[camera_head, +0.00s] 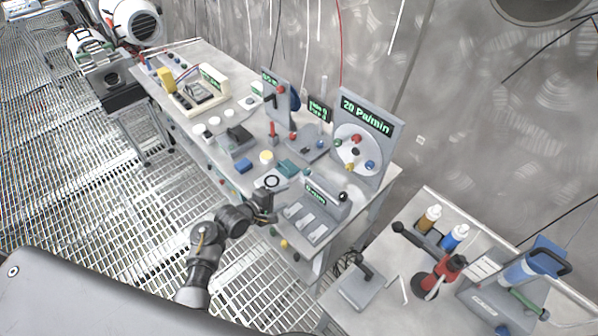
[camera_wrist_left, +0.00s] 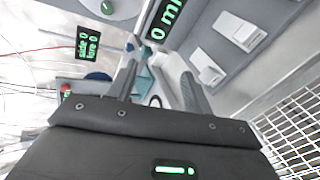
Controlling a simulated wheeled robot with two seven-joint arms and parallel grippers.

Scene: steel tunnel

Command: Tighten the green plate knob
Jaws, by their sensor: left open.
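The green plate knob (camera_head: 338,143) sits on the left side of a white round plate (camera_head: 344,133), on an upright grey panel under a "20 Pa/min" display. Red, blue and dark knobs share the plate. In the left wrist view a green knob (camera_wrist_left: 107,7) shows at the top edge, on a pale plate cut off by the frame. My left gripper (camera_head: 266,204) is over the front edge of the bench, low and left of the plate, apart from the knob. Its jaws (camera_wrist_left: 158,72) are open, with bench items seen between them. My right gripper is not in view.
A grey box with white switches (camera_head: 308,222) stands just right of my left gripper. A teal block (camera_head: 288,168) and a white ring (camera_head: 271,182) lie behind it. A second table (camera_head: 395,262) with bottles stands at right. Grating floor is clear at left.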

